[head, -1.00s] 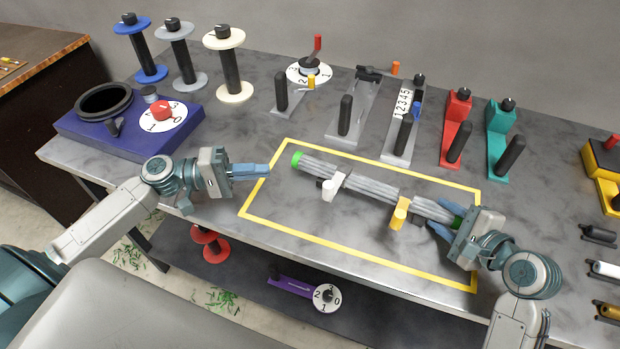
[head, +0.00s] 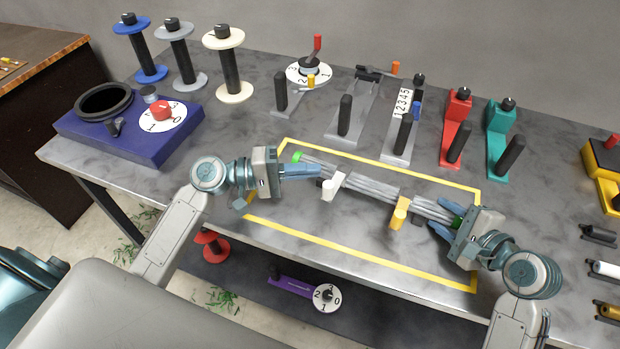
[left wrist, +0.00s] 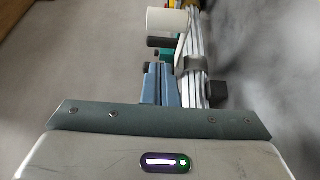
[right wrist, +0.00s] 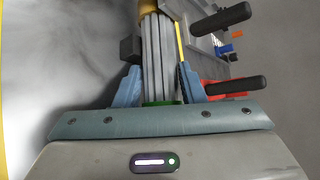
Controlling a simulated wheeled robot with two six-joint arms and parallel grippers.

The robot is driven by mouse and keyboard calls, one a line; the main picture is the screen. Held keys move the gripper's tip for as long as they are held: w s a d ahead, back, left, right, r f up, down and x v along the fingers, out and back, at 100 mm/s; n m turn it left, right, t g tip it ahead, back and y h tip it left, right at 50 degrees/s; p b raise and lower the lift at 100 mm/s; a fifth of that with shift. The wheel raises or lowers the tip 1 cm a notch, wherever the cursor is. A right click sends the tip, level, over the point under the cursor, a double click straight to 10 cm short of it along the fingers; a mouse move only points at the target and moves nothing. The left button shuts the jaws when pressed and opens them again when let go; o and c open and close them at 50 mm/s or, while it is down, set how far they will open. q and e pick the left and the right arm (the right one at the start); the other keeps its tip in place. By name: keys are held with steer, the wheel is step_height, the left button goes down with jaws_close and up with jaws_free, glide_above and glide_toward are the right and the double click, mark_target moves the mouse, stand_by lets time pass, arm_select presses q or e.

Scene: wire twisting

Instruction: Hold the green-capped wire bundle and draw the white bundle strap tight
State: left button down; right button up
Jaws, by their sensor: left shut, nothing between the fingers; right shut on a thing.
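The grey wire bundle (head: 376,189) lies across the yellow-outlined area, with a green cap at its left end (head: 298,157) and another green end at my right gripper. A white bundle strap (head: 331,187) and a yellow strap (head: 399,213) go around it. My right gripper (head: 447,225) is shut on the bundle's right end; the right wrist view shows the bundle (right wrist: 157,60) between its fingers. My left gripper (head: 318,171) is shut and empty beside the bundle's left end. In the left wrist view its closed fingertips (left wrist: 160,70) are just short of the white strap's tab (left wrist: 168,21).
Grey handled tools (head: 345,118), a red tool (head: 456,130) and a teal tool (head: 500,140) stand behind the outlined area. Spools (head: 229,70) and a purple base (head: 150,140) are at the back left. The table is clear in front of the bundle.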

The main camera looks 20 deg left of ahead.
arm_select(q)
steer(key=shift+s+d, duration=0.75)
steer(key=shift+s, duration=0.35)
arm_select(e)
steer(key=shift+s, duration=0.15)
arm_select(q)
steer(key=shift+s, duration=0.1)
steer(key=shift+s+d, duration=0.25)
steer(key=shift+s, duration=0.65)
steer(key=shift+w, duration=0.1)
steer(key=w+a, duration=0.3)
steer(key=shift+v, duration=4.8)
